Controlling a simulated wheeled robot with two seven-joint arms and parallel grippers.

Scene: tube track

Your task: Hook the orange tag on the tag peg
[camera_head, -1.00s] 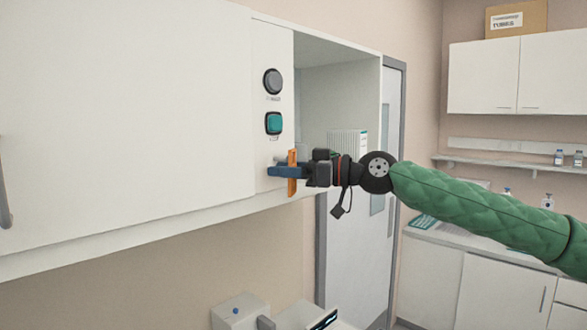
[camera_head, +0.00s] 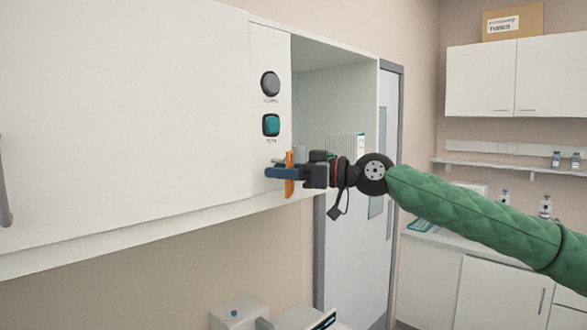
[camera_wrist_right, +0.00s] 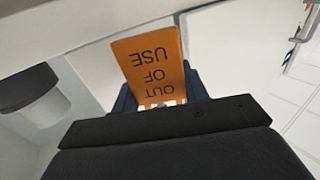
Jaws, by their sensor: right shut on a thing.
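The orange tag (camera_head: 289,175) is held in my right gripper (camera_head: 279,172), at the narrow front panel below the knob and the teal button. In the right wrist view the tag (camera_wrist_right: 150,65) shows "OUT OF USE" upside down, between the blue fingers of my right gripper (camera_wrist_right: 160,100). The gripper is shut on the tag. The tag peg cannot be made out; the gripper and tag cover that part of the panel. My left gripper is not in view.
The white cabinet panel (camera_head: 130,110) fills the left. A dark round knob (camera_head: 270,84) and a teal button (camera_head: 271,125) sit above the gripper. An open bay (camera_head: 335,95) lies to the right of the panel. A grey-framed door (camera_head: 345,255) stands behind.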

